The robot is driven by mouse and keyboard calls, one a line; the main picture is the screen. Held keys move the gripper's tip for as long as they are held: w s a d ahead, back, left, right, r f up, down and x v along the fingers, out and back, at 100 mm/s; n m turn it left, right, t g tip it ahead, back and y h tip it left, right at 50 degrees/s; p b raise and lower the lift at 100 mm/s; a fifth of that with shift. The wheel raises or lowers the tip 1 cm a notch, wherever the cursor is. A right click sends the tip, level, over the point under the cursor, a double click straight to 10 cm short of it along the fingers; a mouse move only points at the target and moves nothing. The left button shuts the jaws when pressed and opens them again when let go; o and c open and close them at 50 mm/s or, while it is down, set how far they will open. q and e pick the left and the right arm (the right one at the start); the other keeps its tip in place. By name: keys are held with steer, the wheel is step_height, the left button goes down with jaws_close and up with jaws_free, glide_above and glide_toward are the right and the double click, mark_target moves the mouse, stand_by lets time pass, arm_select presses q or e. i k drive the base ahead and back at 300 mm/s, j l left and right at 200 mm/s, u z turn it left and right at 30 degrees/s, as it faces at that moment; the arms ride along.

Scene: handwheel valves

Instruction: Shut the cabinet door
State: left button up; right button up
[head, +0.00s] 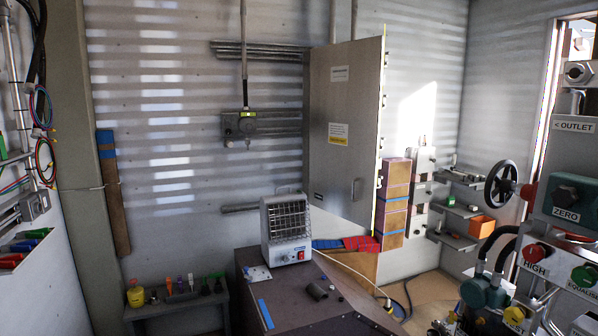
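The cabinet door (333,105) is a tall grey panel in the middle of the head view. Beside that edge, stacked purple-and-tan boxes (395,192) are visible. The rest of the cabinet is largely hidden behind the door. Neither of my grippers is in view.
A dark bench (300,290) with a small caged heater (286,230) stands in front of the door. A low table (180,303) with small tools is at lower left. A valve panel (570,200) and black handwheel (501,184) are at right, near wall shelves (452,240).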

mark_target(346, 80)
steer(key=i+j+z, duration=0.1)
steer(key=i+z, duration=0.3)
steer(key=i, duration=0.55)
